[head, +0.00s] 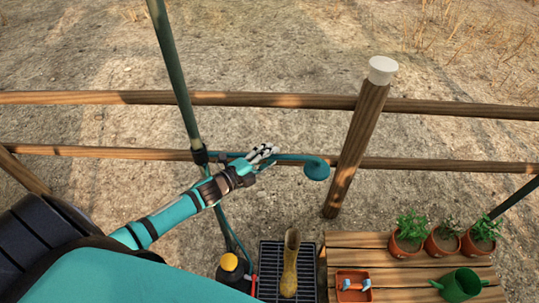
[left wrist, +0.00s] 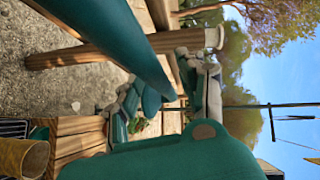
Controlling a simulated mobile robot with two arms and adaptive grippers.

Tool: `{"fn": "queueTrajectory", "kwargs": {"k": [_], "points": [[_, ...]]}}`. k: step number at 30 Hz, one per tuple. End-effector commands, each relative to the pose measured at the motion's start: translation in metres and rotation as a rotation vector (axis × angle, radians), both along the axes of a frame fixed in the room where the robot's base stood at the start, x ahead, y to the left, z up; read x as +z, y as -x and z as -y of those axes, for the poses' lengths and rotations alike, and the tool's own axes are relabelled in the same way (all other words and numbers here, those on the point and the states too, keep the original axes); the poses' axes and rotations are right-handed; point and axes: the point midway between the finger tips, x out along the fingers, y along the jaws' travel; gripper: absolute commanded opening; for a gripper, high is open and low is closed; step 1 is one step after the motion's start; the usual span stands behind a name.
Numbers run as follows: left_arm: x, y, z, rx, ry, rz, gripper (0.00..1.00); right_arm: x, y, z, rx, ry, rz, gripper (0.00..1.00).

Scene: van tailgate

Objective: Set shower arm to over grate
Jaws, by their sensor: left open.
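The teal shower arm (head: 291,157) reaches right from an upright pole (head: 178,75) and ends in a round shower head (head: 317,170). In the left wrist view, a thick teal tube (left wrist: 115,40) crosses close to the camera. My right gripper is not in view.
A wooden rail fence with a white-capped post (head: 357,135) runs behind the shower arm. A wooden bench (head: 345,250) at the right holds potted plants (head: 408,234), a green watering can (head: 460,284) and an orange tray (head: 353,294). An orange-and-black object (head: 230,267) stands left of the grate.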

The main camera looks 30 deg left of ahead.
Motion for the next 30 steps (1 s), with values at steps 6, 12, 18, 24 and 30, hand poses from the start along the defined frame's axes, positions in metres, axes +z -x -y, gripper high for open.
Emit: {"fn": "queueTrajectory", "kwargs": {"k": [6,12,18,24,30], "points": [[-0.001,-0.0052,0.0024,0.0,0.0,-0.001,0.4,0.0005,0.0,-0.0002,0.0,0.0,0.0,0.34],[-0.001,-0.0049,0.0022,0.0,0.0,0.0,0.34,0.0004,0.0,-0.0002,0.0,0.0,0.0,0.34],[-0.001,-0.0048,0.0022,0.0,0.0,-0.001,0.07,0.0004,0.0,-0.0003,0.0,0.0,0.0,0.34],[-0.0017,-0.0045,0.0021,0.0,-0.001,-0.002,0.0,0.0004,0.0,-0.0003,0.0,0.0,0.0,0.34],[-0.0025,-0.0041,0.002,0.0,-0.002,-0.004,0.0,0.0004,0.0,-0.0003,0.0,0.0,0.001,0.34]]}}
